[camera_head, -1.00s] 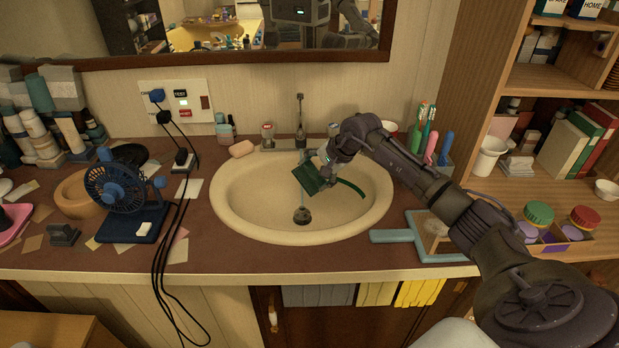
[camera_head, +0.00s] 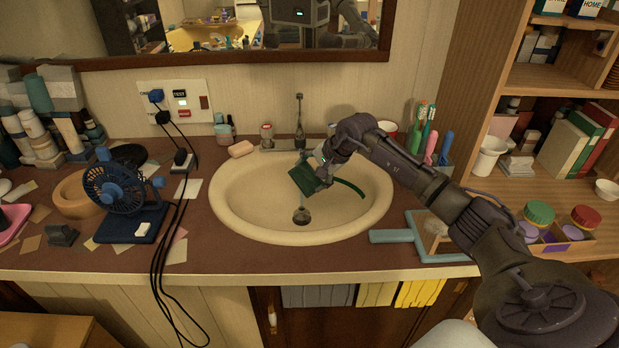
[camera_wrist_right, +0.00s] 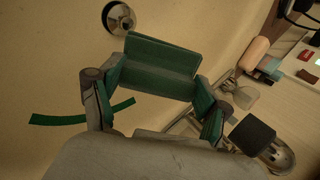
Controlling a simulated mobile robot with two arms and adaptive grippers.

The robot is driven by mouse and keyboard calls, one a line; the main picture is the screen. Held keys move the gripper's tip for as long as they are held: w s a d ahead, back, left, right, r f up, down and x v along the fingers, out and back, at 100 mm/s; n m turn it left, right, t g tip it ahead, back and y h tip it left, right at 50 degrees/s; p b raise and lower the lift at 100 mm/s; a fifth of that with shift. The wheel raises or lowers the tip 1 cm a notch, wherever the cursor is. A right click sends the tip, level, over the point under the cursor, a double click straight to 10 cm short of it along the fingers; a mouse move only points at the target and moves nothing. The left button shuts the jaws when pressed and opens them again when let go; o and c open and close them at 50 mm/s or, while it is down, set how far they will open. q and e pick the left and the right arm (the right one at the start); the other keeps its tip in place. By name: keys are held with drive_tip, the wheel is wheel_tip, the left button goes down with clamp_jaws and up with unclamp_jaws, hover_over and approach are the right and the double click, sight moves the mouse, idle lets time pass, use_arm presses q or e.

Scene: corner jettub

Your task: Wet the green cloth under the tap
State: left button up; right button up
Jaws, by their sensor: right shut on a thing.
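The green cloth (camera_head: 305,181) is held over the basin, just in front of the tap (camera_head: 300,130). My right gripper (camera_head: 319,168) is shut on it. The right wrist view shows the folded cloth (camera_wrist_right: 160,62) between the fingers, with a loose green strip (camera_wrist_right: 58,119) hanging to one side. A thin pale-blue stream seems to run from the tap at the cloth. The sink basin (camera_head: 240,205) is cream and oval, with a dark drain (camera_head: 301,216) below the cloth. My left gripper is not in view.
A soap bar (camera_head: 241,148) lies by the basin's back left rim. A blue fan (camera_head: 115,190) and black cables (camera_head: 171,235) are on the left. A cup of toothbrushes (camera_head: 430,150) and a blue-handled tray (camera_head: 397,236) are on the right. The basin's front is clear.

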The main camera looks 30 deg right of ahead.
drive_tip(key=shift+a, duration=0.15)
drive_tip(key=shift+s+d+b, duration=0.1)
drive_tip(key=shift+d+b, duration=0.5)
idle(0.8)
drive_tip(key=shift+a, duration=0.25)
idle(0.5)
drive_tip(key=shift+s+a, duration=0.2)
drive_tip(key=shift+s, duration=0.8)
drive_tip(key=shift+s+a, duration=0.2)
drive_tip(key=shift+s, duration=0.55)
drive_tip(key=shift+s+a, duration=0.15)
drive_tip(key=shift+s, duration=0.55)
